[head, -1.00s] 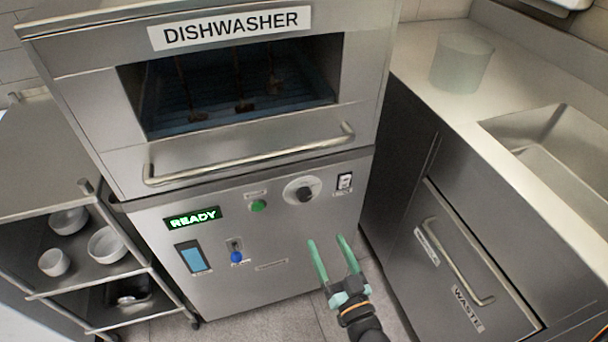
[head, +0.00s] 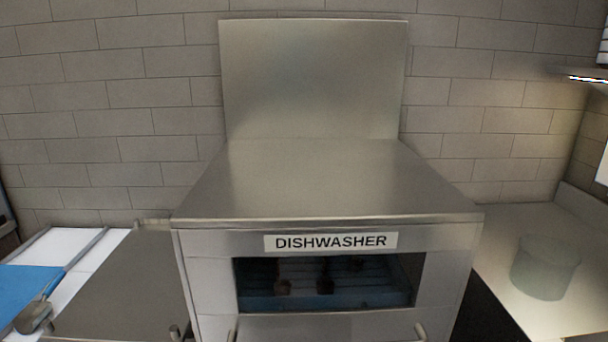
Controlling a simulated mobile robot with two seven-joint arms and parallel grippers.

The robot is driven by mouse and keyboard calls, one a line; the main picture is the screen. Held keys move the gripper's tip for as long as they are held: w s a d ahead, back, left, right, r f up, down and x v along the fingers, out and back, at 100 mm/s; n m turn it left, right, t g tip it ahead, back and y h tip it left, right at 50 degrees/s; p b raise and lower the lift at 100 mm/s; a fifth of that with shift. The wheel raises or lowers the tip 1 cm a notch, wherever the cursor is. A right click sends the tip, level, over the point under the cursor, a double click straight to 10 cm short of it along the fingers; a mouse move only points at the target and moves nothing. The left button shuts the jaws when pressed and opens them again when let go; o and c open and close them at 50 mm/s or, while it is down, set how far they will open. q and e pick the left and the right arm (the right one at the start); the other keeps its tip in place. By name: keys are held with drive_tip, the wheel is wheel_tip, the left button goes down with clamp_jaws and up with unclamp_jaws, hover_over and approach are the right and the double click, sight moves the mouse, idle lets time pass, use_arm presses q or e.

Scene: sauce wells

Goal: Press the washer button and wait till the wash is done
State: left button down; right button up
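The dishwasher (head: 210,280) is a steel box with a DISHWASHER label (head: 331,242) on its front. Its dark window (head: 385,280) shows a blue rack and some brown shapes inside. Only the top of the door handle (head: 421,331) shows at the bottom edge. The front panel with the washer button and the display is below the picture and out of view. Neither of my grippers is in view.
A steel back panel (head: 313,80) rises behind the dishwasher's flat top (head: 320,185). A pale round container (head: 545,266) stands on the right counter (head: 490,240). A steel surface (head: 125,290) and a blue board (head: 25,295) are at the left.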

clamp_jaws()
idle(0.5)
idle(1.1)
